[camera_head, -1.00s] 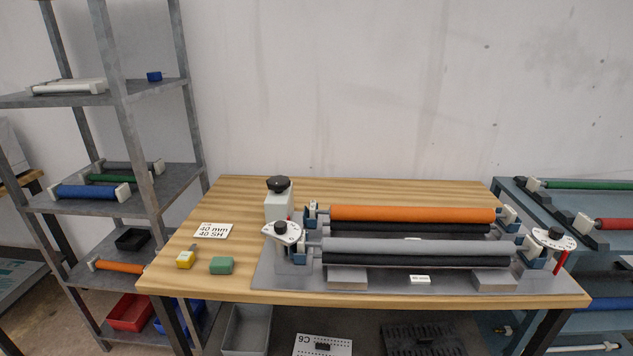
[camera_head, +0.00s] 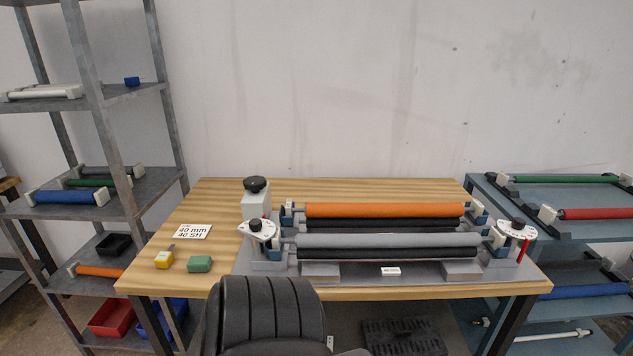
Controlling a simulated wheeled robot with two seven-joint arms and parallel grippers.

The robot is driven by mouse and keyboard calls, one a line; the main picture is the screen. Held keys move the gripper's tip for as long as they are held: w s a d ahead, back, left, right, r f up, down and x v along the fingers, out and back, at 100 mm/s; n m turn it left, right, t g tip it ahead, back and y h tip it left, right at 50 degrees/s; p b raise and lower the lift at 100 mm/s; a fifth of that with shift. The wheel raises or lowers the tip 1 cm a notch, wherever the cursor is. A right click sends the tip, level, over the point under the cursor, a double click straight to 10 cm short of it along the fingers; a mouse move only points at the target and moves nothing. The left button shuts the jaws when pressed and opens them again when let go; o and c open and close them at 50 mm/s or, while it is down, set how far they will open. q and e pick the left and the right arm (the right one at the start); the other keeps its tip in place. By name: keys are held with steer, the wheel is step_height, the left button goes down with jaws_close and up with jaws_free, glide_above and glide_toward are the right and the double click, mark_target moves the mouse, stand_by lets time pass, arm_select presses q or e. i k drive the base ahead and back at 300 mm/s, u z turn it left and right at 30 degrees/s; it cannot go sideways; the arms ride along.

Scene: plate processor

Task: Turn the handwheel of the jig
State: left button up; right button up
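The jig (camera_head: 345,273) stands on the wooden table, a grey base plate with an orange roller (camera_head: 385,210) behind a grey roller (camera_head: 388,241), and black rollers beneath them. At its left front is a white dial with a black knob (camera_head: 256,225). At its right end is another white dial handwheel (camera_head: 516,230) with a red handle (camera_head: 524,248) hanging down. A white block with a black round knob (camera_head: 255,184) stands at the back left. A black ribbed arm part of mine shows at the bottom centre. Neither gripper is in view.
A card marked 40 mm (camera_head: 192,231), a yellow block (camera_head: 164,260) and a green block (camera_head: 200,264) lie on the table's left. A grey shelf rack (camera_head: 130,95) stands left, a blue roller rack (camera_head: 490,205) right. The table's back left (camera_head: 215,195) is clear.

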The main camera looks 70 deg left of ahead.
mark_target(255, 183)
steer(key=k, duration=1.15)
steer(key=u, duration=1.3)
steer(key=i, duration=0.5)
steer(key=z, duration=0.1)
